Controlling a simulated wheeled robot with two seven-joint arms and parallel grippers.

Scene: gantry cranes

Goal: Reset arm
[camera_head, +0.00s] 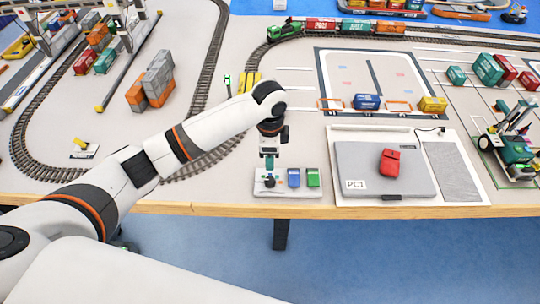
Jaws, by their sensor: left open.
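My left arm comes in from the left and reaches over the table (225,207). My left gripper (269,164) points down over the left part of a small pale control panel (287,190). The gripper is small in view and its fingertips are hard to make out. The panel has small coloured buttons at its left, then a blue block (293,178) and a green block (313,178). I cannot tell whether the gripper touches the panel. My right gripper is not in view.
A grey board marked PC1 (356,184) with a red item (390,162) lies right of the panel. Toy tracks (198,165), a green train (285,31), containers (158,72) and a green vehicle (513,150) fill the table. The wooden front edge (400,212) is close.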

